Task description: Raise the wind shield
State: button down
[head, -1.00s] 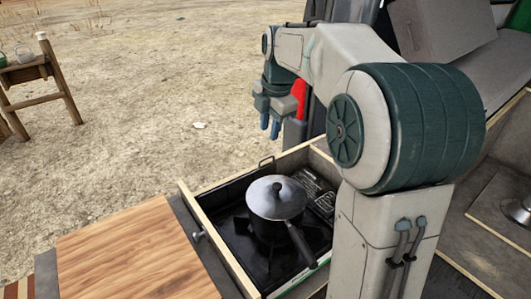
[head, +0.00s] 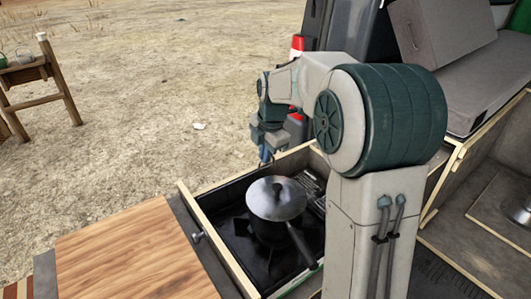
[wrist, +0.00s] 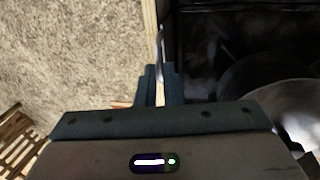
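The stove drawer holds a black stove (head: 235,245) with a lidded pot (head: 276,199) on it. I cannot make out a raised wind shield; no panel clearly stands up around the stove. A thin metal handle (wrist: 160,42) shows at the drawer's edge in the wrist view, running toward the gap between my fingertips. My gripper (head: 266,153) is low over the drawer's far edge and hides the handle in the head view. In the wrist view my gripper (wrist: 160,85) has a narrow gap between its fingers, and no firm grip shows.
A wooden board (head: 135,250) lies left of the drawer. The pot's dark handle (head: 301,245) points toward the front right. A grey box (head: 443,32) and cushion stand at the right. Open dry ground lies beyond the drawer, with a wooden stand (head: 38,85) at far left.

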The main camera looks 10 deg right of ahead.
notch_tip(320, 180, up, 13)
jog(key=p, duration=0.7)
jog(key=shift+f+p, duration=0.2)
jog(key=shift+p, duration=0.2)
jog(key=shift+w, duration=0.1)
jog(key=c, duration=1.6)
grip_release()
jog(key=shift+r, duration=0.1)
jog(key=shift+o, duration=0.2)
notch_tip(320, 180, up, 13)
jog(key=s+d, duration=0.1)
jog(key=s, duration=0.1)
jog(key=shift+s+r, duration=0.2)
jog(key=shift+s, duration=0.15)
jog(key=shift+s, duration=0.1)
